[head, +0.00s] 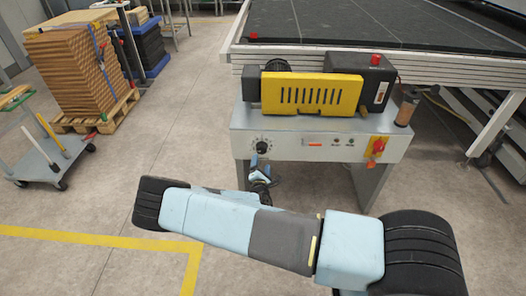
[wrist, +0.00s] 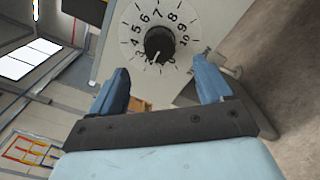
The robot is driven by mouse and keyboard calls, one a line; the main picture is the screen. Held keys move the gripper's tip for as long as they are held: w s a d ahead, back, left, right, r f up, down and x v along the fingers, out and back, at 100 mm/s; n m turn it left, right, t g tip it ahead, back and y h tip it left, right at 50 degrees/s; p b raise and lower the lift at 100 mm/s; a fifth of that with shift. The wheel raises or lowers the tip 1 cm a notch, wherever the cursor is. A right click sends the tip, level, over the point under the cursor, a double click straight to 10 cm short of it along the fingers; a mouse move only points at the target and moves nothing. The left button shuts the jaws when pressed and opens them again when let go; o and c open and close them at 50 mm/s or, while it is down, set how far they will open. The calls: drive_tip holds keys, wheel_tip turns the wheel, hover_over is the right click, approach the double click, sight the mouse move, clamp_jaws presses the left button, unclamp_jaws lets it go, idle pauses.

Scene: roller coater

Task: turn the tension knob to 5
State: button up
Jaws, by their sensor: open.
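The tension knob is a small black knob (head: 261,146) on a pale round dial at the left of the grey control box front in the head view. In the wrist view the knob (wrist: 160,42) sits in the middle of its numbered dial (wrist: 129,31), at the top centre. Its white mark points down and slightly left, away from the 5 at the upper left; the figure at the mark is not readable. My gripper (wrist: 162,84) is open and empty, its blue fingers apart below the dial. In the head view my gripper (head: 256,162) is just below the knob.
A red and yellow switch (head: 378,146) and small buttons are at the right on the same box (head: 222,130). A yellow guard (head: 312,94) is above. A loaded pallet (head: 95,124) and a cart (head: 45,163) stand left. The floor between is clear.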

sight(262, 151)
drive_tip(key=w, duration=0.9)
drive_tip(key=shift+w+d, duration=0.15)
drive_tip(key=shift+w, duration=0.15)
